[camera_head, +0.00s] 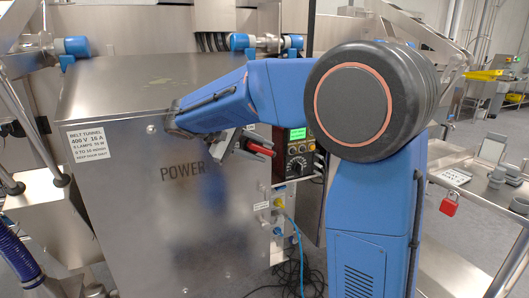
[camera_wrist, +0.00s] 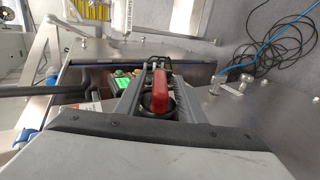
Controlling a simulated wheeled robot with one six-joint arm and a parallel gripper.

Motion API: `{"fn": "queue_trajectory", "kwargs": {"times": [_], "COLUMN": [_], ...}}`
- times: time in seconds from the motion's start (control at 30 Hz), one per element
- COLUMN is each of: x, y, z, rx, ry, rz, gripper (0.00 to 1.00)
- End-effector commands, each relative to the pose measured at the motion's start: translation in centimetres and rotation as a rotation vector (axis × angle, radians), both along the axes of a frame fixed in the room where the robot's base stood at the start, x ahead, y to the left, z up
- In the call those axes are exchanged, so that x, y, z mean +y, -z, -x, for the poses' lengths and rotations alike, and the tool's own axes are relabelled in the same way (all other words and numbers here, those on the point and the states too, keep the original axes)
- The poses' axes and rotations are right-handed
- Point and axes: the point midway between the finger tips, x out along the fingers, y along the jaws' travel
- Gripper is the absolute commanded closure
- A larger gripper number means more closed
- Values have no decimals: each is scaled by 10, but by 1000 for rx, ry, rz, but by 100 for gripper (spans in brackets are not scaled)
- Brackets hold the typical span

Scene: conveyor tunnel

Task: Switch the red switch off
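The red switch has a red lever handle (camera_wrist: 160,91) on a dark round base in the wrist view. In the head view red parts (camera_head: 258,149) show at the right edge of the steel cabinet marked POWER. My gripper (camera_wrist: 160,95) has its ridged grey fingers on either side of the red handle. A gap shows beside the handle, so the fingers look open around it; contact on the right side is hard to tell. In the head view my gripper (camera_head: 243,141) is at the cabinet's right edge, partly hidden by my arm.
The steel cabinet (camera_head: 130,220) stands just left of my arm. A control panel (camera_head: 300,150) with a green display is close to the right of the switch. Cables (camera_head: 300,275) lie on the floor. A red padlock (camera_head: 449,204) hangs at the right.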

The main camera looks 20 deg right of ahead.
Motion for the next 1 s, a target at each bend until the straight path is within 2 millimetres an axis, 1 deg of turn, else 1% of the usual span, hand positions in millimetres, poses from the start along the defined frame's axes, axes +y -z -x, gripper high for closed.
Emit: {"fn": "queue_trajectory", "kwargs": {"times": [0.03, 0.2, 0.6, 0.8, 1.0], "x": [9, 39, 106, 128, 136], "y": [-4, -20, -59, -72, -76], "z": [-1, -1, -1, -1, 0], "rx": [-2, -1, -1, 0, 0], "ry": [-3, -3, -3, -1, -1], "rz": [-1, -1, -1, -1, -1], "gripper": [65, 65, 65, 65, 65]}}
